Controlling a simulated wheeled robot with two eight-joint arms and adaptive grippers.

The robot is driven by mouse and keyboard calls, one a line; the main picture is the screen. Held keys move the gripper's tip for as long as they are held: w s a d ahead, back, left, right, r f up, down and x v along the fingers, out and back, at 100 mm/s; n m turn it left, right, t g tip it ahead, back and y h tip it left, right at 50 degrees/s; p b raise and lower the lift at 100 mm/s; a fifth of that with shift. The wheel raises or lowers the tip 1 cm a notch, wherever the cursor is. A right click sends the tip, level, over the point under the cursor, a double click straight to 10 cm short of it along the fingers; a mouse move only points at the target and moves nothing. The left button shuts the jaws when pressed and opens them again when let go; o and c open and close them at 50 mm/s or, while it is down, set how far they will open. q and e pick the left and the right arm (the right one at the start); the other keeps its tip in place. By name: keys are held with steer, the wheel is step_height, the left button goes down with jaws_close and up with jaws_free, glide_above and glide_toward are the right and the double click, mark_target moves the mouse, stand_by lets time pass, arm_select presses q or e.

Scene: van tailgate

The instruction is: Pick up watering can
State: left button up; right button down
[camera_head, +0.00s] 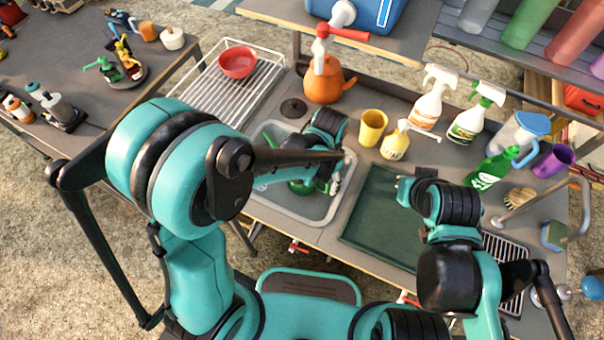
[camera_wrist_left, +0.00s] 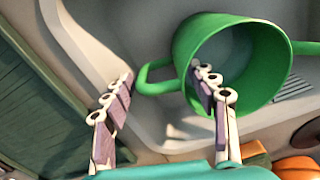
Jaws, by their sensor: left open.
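The green watering can (camera_head: 303,187) is in the sink basin (camera_head: 262,210), partly hidden by my left arm in the head view. In the left wrist view the can (camera_wrist_left: 262,75) shows its open mouth, a loop handle (camera_wrist_left: 148,80) on the left and a spout at the right edge. My left gripper (camera_head: 335,182) is over the right side of the sink. In the left wrist view its fingers (camera_wrist_left: 165,78) are apart, with the handle between their tips; I cannot tell if they touch it. My right gripper (camera_head: 405,188) is by the dark green tray; its fingers are unclear.
The dark green tray (camera_head: 375,235) lies right of the sink. A yellow cup (camera_head: 373,127), a yellow pump bottle (camera_head: 395,142) and spray bottles (camera_head: 432,98) stand behind it.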

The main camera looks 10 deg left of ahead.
arm_select(q)
jaws_close()
steer(key=shift+r, duration=0.2)
